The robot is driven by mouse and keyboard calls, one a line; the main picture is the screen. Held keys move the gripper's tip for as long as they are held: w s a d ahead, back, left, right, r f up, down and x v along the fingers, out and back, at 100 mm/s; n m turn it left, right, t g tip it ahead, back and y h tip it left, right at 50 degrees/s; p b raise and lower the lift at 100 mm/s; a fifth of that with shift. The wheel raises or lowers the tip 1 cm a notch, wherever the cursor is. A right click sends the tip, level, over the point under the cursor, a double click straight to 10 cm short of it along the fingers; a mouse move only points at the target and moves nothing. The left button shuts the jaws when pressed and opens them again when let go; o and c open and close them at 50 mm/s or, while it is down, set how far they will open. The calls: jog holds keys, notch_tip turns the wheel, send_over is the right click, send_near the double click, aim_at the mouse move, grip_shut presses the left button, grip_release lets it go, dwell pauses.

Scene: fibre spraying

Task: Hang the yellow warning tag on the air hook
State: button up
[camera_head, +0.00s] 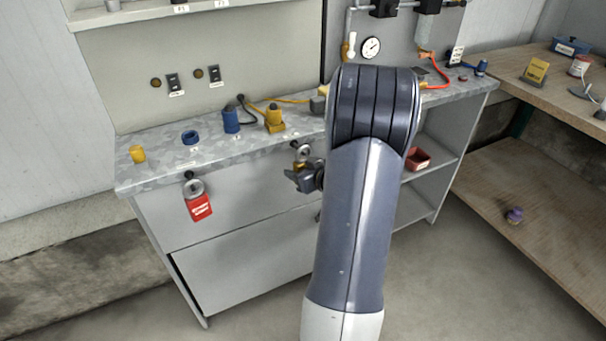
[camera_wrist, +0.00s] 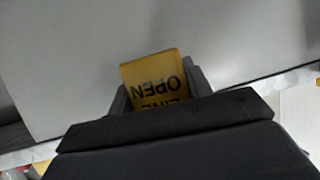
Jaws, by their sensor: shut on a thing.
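The yellow warning tag (camera_wrist: 155,80) is between the jaws of my gripper (camera_wrist: 160,92) in the wrist view, its lettering upside down with "OPEN" readable. In the head view my gripper (camera_head: 301,180) is in front of the bench's front panel, just below a round grey hook (camera_head: 303,150) at the bench edge. A small yellow patch of the tag shows between the gripper and this hook. I cannot tell if the tag touches the hook. I cannot read a label that names this hook as the air one. My arm hides part of the bench front.
A red tag (camera_head: 199,207) hangs from another round hook (camera_head: 193,188) at the left. Blue and yellow parts stand on the grey benchtop (camera_head: 165,145). A pressure gauge (camera_head: 371,47) is on the back panel. A wooden shelf unit (camera_head: 535,175) stands at the right.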

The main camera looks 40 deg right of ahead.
jog(key=shift+w+d, duration=0.1)
jog(key=shift+w, duration=0.5)
jog(key=shift+w+f, duration=0.1)
jog(key=shift+f, duration=0.1)
jog(key=shift+w+f, duration=0.1)
jog(key=shift+f, duration=0.1)
jog(key=o, duration=0.9)
jog(key=shift+c, duration=0.2)
jog(key=shift+o, duration=1)
jog(key=shift+v, duration=0.8)
jog(key=p+v, duration=0.2)
jog(key=v, duration=0.7)
jog(key=shift+s+r, duration=0.25)
jog(key=shift+s, duration=0.1)
jog(key=shift+w, duration=0.1)
